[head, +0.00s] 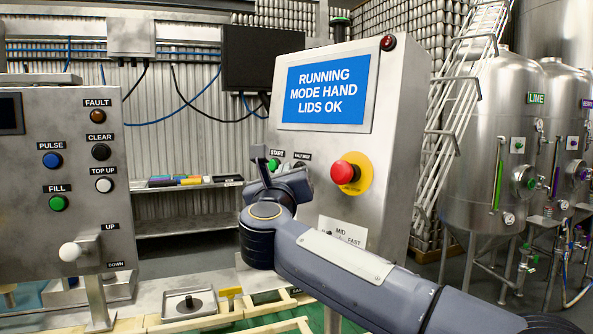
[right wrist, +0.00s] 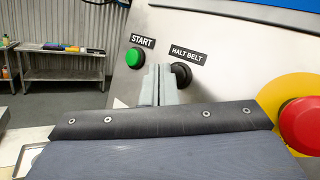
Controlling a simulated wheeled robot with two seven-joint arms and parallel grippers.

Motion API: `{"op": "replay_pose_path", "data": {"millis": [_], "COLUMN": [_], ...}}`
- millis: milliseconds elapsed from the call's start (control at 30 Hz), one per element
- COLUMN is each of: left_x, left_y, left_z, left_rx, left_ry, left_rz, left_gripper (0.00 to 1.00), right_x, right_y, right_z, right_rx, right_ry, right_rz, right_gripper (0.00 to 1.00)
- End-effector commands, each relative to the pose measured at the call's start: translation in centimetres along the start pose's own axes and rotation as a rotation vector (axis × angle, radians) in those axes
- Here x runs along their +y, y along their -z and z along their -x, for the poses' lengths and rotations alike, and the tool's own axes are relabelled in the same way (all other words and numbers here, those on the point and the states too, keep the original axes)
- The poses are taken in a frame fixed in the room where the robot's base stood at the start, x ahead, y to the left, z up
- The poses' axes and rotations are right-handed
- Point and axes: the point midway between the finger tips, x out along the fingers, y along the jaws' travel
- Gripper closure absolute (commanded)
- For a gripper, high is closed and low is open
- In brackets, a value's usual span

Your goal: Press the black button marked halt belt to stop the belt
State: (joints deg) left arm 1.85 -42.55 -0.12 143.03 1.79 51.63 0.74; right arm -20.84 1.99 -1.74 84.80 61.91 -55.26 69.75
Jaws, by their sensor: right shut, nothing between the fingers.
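The black halt belt button (right wrist: 181,74) sits on the grey panel under its HALT BELT label, right of the green START button (right wrist: 127,62). My right gripper (right wrist: 158,72) is shut and empty, its fingertips pointing at the panel between the two buttons, just left of the black button. Whether the fingertips touch the panel or the button's edge cannot be told. In the head view my right gripper (head: 259,155) is in front of the panel and hides most of the black button. The screen (head: 326,89) reads RUNNING, MODE HAND, LIDS OK. My left gripper is not in view.
A red emergency stop (head: 346,172) on a yellow disc is right of the halt belt button. A MID/FAST selector plate (head: 342,232) is lower down. A second panel (head: 62,190) with several buttons stands at the left. Steel tanks (head: 487,150) stand at the right.

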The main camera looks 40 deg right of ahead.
Motion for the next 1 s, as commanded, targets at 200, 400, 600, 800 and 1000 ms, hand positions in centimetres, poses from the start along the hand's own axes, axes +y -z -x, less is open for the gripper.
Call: {"op": "replay_pose_path", "data": {"millis": [200,400,600,800,1000], "left_x": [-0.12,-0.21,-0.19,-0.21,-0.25], "left_y": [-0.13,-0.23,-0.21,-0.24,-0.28], "left_z": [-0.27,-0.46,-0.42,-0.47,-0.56], "left_rx": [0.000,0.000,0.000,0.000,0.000], "left_ry": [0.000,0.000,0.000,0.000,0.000], "left_rz": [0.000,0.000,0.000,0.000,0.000], "left_gripper": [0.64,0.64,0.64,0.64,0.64], "right_x": [-0.18,-0.46,-0.46,-0.50,-0.63], "right_y": [0.30,0.47,0.42,0.48,0.61], "right_z": [-0.24,-0.61,-0.60,-0.66,-0.83], "right_rx": [0.001,0.000,0.000,0.000,0.000], "right_ry": [0.001,0.000,0.000,0.000,0.001], "right_rz": [0.000,0.000,0.000,0.000,0.000], "right_gripper": [1.00,1.00,1.00,1.00,1.00]}}
